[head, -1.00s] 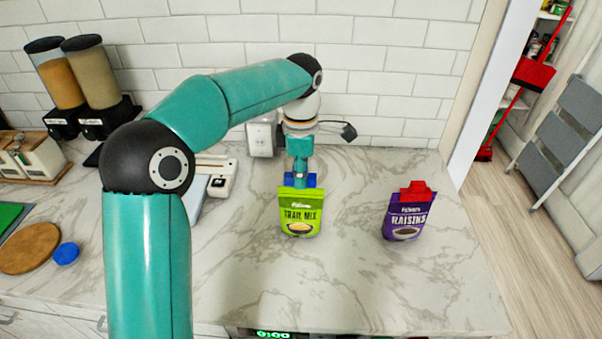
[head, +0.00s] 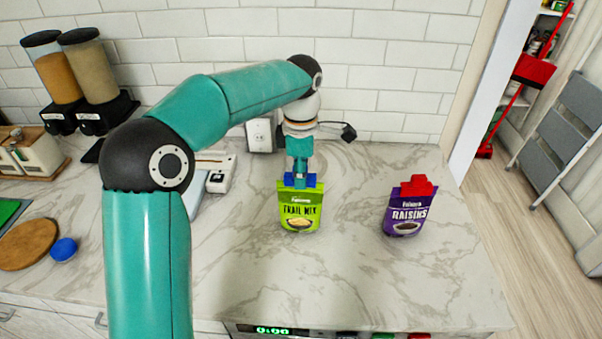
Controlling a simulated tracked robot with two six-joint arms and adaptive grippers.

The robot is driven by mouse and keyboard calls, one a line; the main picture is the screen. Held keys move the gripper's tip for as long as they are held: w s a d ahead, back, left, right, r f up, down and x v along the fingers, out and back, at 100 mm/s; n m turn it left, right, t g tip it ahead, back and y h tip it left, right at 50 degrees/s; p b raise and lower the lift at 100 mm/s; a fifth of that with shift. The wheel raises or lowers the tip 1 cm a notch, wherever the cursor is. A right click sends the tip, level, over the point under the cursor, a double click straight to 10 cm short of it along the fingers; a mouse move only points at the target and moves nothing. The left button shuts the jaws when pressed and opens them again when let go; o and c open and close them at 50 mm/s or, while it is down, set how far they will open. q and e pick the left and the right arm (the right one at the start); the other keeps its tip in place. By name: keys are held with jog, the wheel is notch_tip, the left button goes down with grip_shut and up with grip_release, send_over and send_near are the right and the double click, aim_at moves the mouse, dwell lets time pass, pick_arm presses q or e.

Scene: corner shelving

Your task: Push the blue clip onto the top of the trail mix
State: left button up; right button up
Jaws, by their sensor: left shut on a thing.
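The green trail mix bag (head: 300,211) stands upright on the marble counter, in the middle of the head view. The blue clip (head: 311,180) is at the bag's top edge, partly hidden by my gripper. I cannot tell how far it sits down over the edge. My left gripper (head: 300,179) points down from above the bag and is shut on the blue clip. My right gripper is not in view.
A purple raisins bag (head: 406,212) with a red clip (head: 416,186) stands to the right. The front counter is clear.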

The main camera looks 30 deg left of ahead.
pick_arm(q)
jog(key=shift+f+b, duration=0.35)
jog(key=shift+f, duration=0.25)
jog(key=o, duration=0.9)
jog(key=shift+r, duration=0.1)
notch_tip(320, 180, up, 11)
jog(key=shift+w+f, duration=0.1)
jog(key=shift+r, duration=0.45)
